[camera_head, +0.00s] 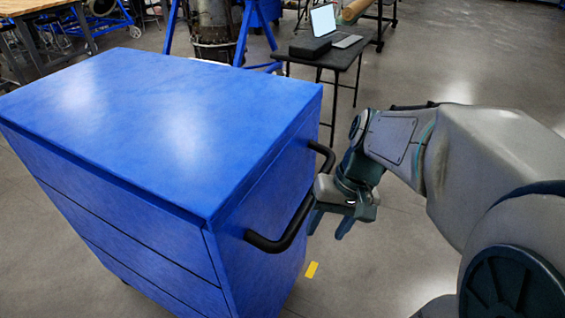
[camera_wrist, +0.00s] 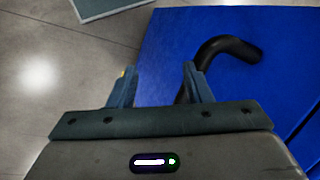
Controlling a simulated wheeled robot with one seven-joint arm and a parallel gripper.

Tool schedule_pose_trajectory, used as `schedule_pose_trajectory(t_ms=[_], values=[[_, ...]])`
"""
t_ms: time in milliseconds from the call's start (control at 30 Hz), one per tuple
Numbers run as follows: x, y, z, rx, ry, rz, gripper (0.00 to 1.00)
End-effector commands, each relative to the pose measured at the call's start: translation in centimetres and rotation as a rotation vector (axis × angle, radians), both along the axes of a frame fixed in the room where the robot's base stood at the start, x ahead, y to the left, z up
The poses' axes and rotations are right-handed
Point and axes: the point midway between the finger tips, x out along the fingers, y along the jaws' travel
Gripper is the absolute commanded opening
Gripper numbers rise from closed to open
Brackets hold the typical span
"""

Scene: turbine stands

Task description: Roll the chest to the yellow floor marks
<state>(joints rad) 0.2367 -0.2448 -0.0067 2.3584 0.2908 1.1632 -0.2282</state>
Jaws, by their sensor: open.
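The blue chest (camera_head: 170,120) with drawers fills the left and middle of the head view. A black bar handle (camera_head: 290,228) stands out from its right side. My gripper (camera_head: 330,222) is beside the handle, with its fingers apart and pointing down. In the wrist view my gripper (camera_wrist: 155,85) is open, with no object held. There the handle (camera_wrist: 228,48) curves behind the right finger, against the blue chest side (camera_wrist: 290,60). I cannot tell if the finger touches the handle. A small yellow floor mark (camera_head: 311,270) lies just right of the chest.
A small dark table (camera_head: 340,58) with a laptop (camera_head: 325,25) and a black box (camera_head: 310,47) stands behind the chest. A blue stand (camera_head: 258,25) is at the back, and a workbench (camera_head: 35,8) at the far left. Grey floor (camera_head: 455,85) is open at the right.

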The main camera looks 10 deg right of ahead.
Motion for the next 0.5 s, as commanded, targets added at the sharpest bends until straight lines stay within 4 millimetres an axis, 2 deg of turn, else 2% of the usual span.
schedule_pose_trajectory(t_ms=[33,100,267,400,500], values=[[0.8,-0.4,-1.8,0.091,0.050,-0.031,0.45],[1.9,-0.8,-2.6,0.228,0.089,-0.055,0.45],[5.1,-2.9,-3.6,0.563,0.084,-0.110,0.45],[7.8,-6.2,-3.8,0.820,-0.013,-0.148,0.45],[9.0,-8.7,-3.9,0.951,-0.099,-0.170,0.45]])
